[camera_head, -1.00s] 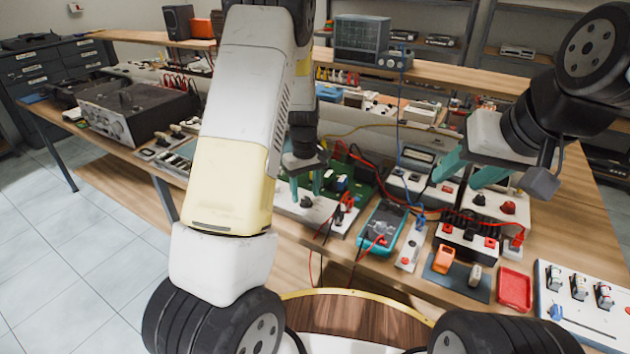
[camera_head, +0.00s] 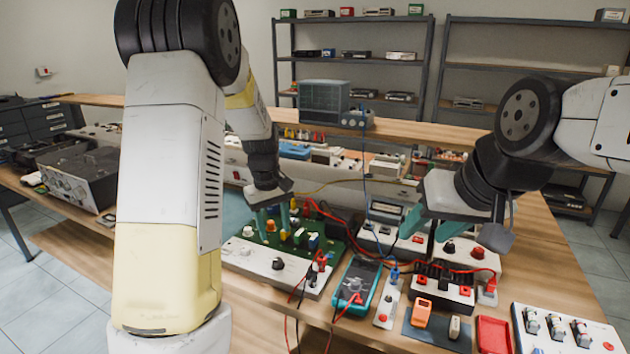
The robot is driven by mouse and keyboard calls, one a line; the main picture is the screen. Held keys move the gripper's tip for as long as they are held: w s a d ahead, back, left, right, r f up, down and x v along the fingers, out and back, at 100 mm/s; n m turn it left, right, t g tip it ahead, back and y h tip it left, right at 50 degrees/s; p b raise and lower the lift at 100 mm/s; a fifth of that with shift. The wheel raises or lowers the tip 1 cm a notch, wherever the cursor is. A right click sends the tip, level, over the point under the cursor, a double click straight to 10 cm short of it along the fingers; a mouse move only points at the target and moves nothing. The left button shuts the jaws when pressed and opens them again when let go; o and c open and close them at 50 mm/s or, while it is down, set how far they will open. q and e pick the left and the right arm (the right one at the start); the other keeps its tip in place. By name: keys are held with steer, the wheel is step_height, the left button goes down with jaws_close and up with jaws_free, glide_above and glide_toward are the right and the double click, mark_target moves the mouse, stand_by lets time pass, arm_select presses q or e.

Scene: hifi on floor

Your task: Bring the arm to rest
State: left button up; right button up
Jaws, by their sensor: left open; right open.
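My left gripper (camera_head: 275,218) has teal fingers that point down over the green circuit board (camera_head: 327,243) at the middle of the workbench. It is open, and nothing shows between its fingers. My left arm fills the left part of the view and hides some of the bench. My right gripper (camera_head: 428,222) also has teal fingers, spread open and empty. It hangs above the white terminal boxes (camera_head: 383,236) right of the middle.
An orange block (camera_head: 421,312), a red tray (camera_head: 493,335) and a white switch panel (camera_head: 560,335) are at the front right. An oscilloscope (camera_head: 323,98) stands on the raised shelf behind.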

arm_select(q)
steer(key=s+d+r+m+t, duration=0.1)
steer(key=s+r+m+t, duration=0.1)
steer(key=s+r, duration=0.6)
steer(key=s+r+m+t+h, duration=0.1)
steer(key=s+r+m+t, duration=0.2)
steer(key=s+r, duration=0.6)
steer(key=s+m, duration=0.2)
steer(key=s, duration=0.4)
steer(key=shift+s+d+r+t+h, duration=0.15)
steer(key=shift+s+d+t+h, duration=0.15)
steer(key=shift+s+d, duration=0.05)
